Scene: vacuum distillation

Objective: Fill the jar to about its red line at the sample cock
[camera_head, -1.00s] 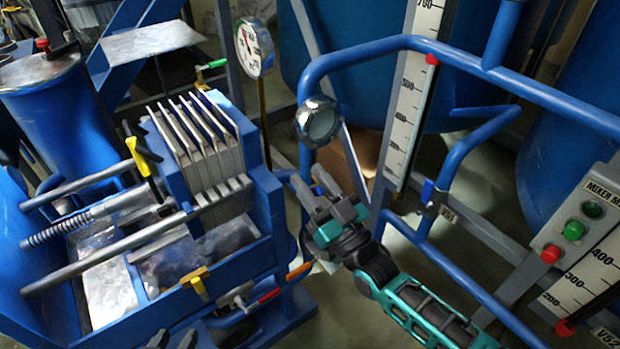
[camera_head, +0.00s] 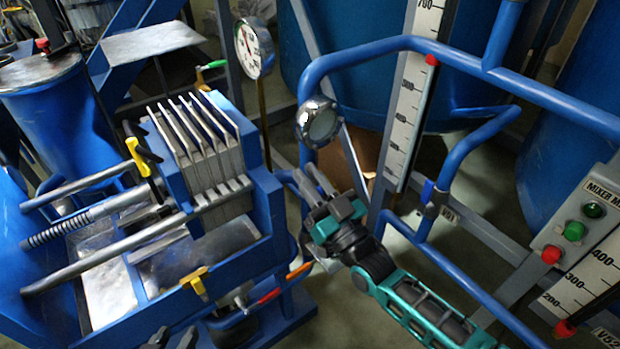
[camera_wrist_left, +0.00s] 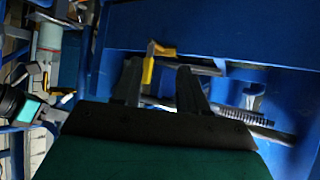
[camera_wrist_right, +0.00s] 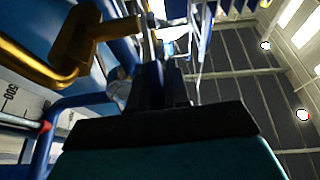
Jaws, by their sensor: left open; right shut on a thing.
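My right gripper (camera_head: 314,178) is in the middle of the head view, between the filter press and the blue tube frame. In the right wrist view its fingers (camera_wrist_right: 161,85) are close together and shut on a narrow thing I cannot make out. A brass-yellow pipe fitting (camera_wrist_right: 82,45), possibly the sample cock, is close to their left. My left gripper (camera_head: 172,338) shows only partly at the bottom edge of the head view. In the left wrist view its fingers (camera_wrist_left: 160,85) are apart, with a yellow handle (camera_wrist_left: 149,62) beyond the gap. I cannot make out the jar or its red line.
The blue filter press (camera_head: 262,195) fills the left side, with yellow (camera_head: 195,282), red (camera_head: 267,297) and orange (camera_head: 299,271) handles low at its front. A chrome-ringed glass (camera_head: 320,122) is above my right gripper. Blue tubes (camera_head: 408,42) and a mixer panel (camera_head: 570,232) bound the right.

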